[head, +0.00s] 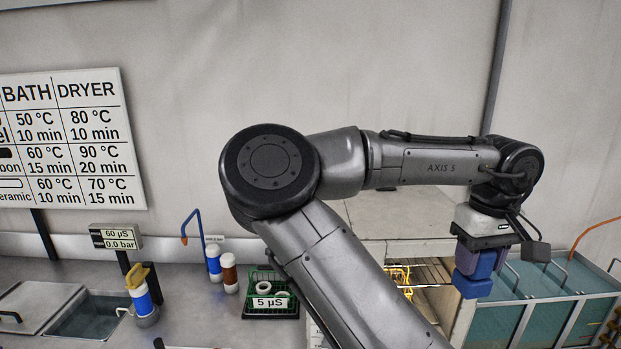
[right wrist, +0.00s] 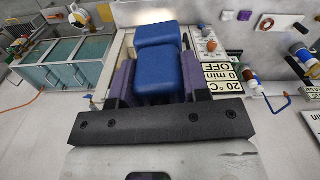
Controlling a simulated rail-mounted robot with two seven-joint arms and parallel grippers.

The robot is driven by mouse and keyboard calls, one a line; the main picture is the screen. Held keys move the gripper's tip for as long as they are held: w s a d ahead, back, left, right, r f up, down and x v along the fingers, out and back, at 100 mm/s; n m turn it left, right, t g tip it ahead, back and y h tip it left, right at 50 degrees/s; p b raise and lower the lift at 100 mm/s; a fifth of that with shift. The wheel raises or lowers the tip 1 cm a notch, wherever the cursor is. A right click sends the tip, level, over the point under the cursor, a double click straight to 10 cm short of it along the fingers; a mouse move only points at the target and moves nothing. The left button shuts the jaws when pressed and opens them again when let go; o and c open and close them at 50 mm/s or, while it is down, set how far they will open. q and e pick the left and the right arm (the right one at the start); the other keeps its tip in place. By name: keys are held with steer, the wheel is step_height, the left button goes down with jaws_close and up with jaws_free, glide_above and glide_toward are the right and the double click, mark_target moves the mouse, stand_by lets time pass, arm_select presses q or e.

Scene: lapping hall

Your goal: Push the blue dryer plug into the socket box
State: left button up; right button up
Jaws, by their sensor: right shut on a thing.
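My right gripper (head: 479,264) hangs at the end of my right arm, at the right of the head view. It is shut on the blue dryer plug (head: 472,287), which sticks out below the fingers. In the right wrist view the blue plug (right wrist: 160,72) sits between the two purple fingers, its far end clear of them. The plug is in the air in front of the open-fronted dryer cabinet (head: 398,222). I cannot make out the socket box in either view. My left gripper is not in view.
Teal tanks (head: 545,318) stand at the right. A green rack (head: 270,304), blue and brown bottles and a sink basin (head: 95,312) are on the left bench. The wrist view shows a knob panel (right wrist: 207,40) and a display reading OFF (right wrist: 222,77) beside the plug.

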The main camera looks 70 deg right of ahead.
steer(key=w+a+r+n+p, duration=0.2)
steer(key=w+a+r+p, duration=0.1)
steer(key=w+r+p, duration=0.3)
steer(key=w+a+r+n+p, duration=0.2)
steer(key=w+r+p, duration=0.5)
steer(key=w+p, duration=0.4)
steer(key=shift+w+a+r+n+p, duration=0.3)
steer(key=shift+w+a, duration=0.05)
steer(key=shift+a, duration=0.3)
